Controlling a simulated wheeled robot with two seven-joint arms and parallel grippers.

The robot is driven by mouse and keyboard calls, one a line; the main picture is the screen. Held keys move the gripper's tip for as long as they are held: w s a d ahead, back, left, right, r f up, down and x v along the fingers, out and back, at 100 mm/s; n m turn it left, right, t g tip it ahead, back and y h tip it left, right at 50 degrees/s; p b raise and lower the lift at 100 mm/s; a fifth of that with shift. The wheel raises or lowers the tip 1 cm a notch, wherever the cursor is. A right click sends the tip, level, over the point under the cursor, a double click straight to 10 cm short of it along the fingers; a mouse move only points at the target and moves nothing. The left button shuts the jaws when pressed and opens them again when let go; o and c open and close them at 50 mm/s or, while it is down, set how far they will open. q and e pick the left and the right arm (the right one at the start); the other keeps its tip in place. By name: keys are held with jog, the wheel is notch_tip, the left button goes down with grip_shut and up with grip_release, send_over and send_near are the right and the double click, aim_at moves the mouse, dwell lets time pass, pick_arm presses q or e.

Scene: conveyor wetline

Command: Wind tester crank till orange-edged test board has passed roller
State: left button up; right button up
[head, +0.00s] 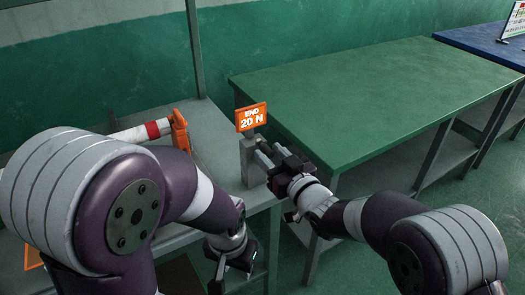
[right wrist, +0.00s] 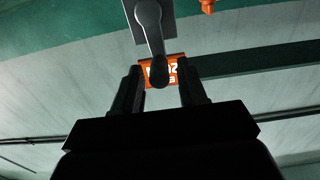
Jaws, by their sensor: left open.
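The tester's crank arm (right wrist: 148,22) hangs from a grey block at the top of the right wrist view. Its rounded dark handle (right wrist: 158,72) shows between the fingers of my right gripper (right wrist: 161,78), with a gap on each side. In the head view my right gripper (head: 264,158) is at the grey post (head: 250,165) on the bench's right end. A white roller with a red band (head: 153,131) lies at the left, partly behind my left arm. My left gripper (head: 230,272) is open and empty, low before the bench. I cannot clearly identify the test board.
An orange "END 20 N" sign (head: 251,117) stands on the post. An orange bracket (head: 180,131) is at the roller's end. An orange-edged piece (head: 33,259) shows at lower left, mostly hidden. A clear green table (head: 370,95) stands to the right.

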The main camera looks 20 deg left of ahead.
jog(key=v, duration=0.7)
dwell(0.4)
